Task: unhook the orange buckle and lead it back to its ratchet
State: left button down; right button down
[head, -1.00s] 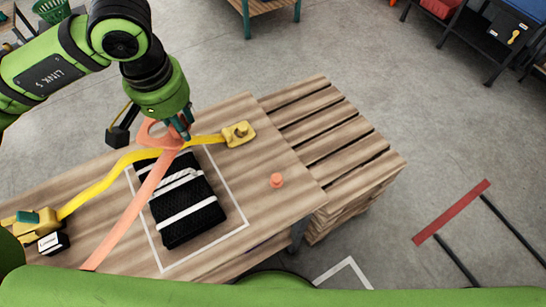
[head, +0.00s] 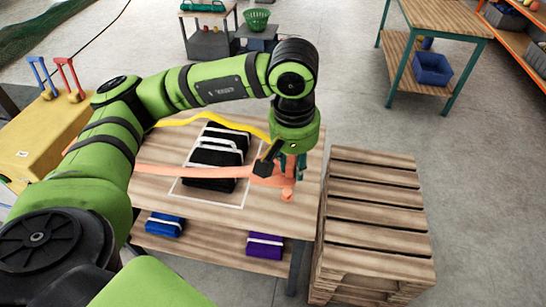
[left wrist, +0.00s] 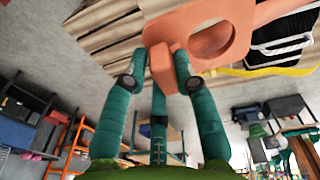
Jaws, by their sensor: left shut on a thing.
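My left gripper (head: 294,168) is over the near right part of the wooden table (head: 262,218), shut on the orange buckle (head: 280,181). In the left wrist view, its teal fingers (left wrist: 161,72) close on the buckle's tab, and the buckle's flat plate with a large hole (left wrist: 208,32) extends beyond. The orange strap (head: 172,171) runs left from the buckle across the table until my arm hides it. An orange peg (head: 287,195) stands on the table just below the gripper; I cannot tell whether the buckle touches it. The ratchet is not visible. My right gripper is not in view.
A black bundle with white bands (head: 222,150) lies inside a white outline on the table. A yellow strap (head: 207,117) curves behind it. A pallet stack (head: 372,215) stands right of the table. A yellow box with blue and red levers (head: 45,135) is at left.

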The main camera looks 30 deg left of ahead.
pick_arm(q)
jog(key=w+a+f+m, duration=0.3)
jog(key=a+f+m, duration=0.1)
jog(key=m, duration=0.8)
jog(key=w+a+f+m+g, duration=0.1)
jog(key=w+a+f+m, duration=0.1)
jog(key=m, duration=1)
jog(key=w+a+f+m+g, duration=0.1)
jog(key=w+a+f+m, duration=0.2)
jog(key=m, duration=0.8)
notch_tip(320, 180, down, 4)
jog(key=a, duration=0.2)
jog(key=shift+w+a+m+p, duration=0.3)
jog(key=shift+m+p, duration=0.05)
jog(key=shift+m, duration=0.05)
